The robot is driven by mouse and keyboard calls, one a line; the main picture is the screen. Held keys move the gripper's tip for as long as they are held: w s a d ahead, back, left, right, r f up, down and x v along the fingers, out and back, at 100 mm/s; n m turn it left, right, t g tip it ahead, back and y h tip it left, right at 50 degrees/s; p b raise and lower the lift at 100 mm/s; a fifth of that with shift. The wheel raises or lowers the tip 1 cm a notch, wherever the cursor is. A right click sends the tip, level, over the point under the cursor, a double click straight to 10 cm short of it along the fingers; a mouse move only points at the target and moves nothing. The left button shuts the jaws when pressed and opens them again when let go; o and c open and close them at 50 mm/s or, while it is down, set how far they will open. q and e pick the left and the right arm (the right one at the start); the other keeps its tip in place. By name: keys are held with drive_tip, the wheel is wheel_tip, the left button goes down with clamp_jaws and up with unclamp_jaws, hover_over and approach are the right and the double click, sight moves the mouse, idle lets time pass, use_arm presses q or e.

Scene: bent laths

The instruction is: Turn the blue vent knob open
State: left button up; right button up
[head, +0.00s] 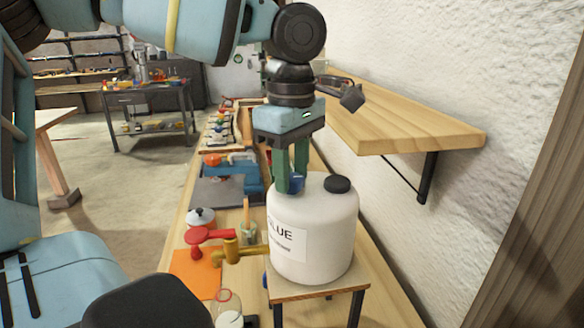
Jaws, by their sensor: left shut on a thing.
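A white glue jug (322,240) stands upright on a small wooden stand (320,288) with dark legs. It has a black cap (338,184) on top and a brass tap (240,250) with a red handle (207,235) on its left side. The blue vent knob (297,184) shows only as a small blue patch between my fingertips at the jug's top left. My left gripper (291,187) points straight down and is shut on the knob. The fingers hide most of the knob, so its turn angle cannot be told. My right gripper is not in view.
A wooden wall shelf (420,122) on a black bracket juts out at the right, close to my left wrist. On the bench, an orange sheet (195,272), a glass jar (229,308) and a white-lidded pot (201,217) lie left of the jug. Tools crowd the bench behind.

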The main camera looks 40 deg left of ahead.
sight(292, 177)
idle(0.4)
use_arm(q)
drive_tip(key=o, duration=1)
drive_tip(key=shift+r, duration=0.1)
wheel_tip(292, 177, up, 8)
drive_tip(key=shift+f+b, duration=0.15)
drive_tip(key=shift+b, duration=0.25)
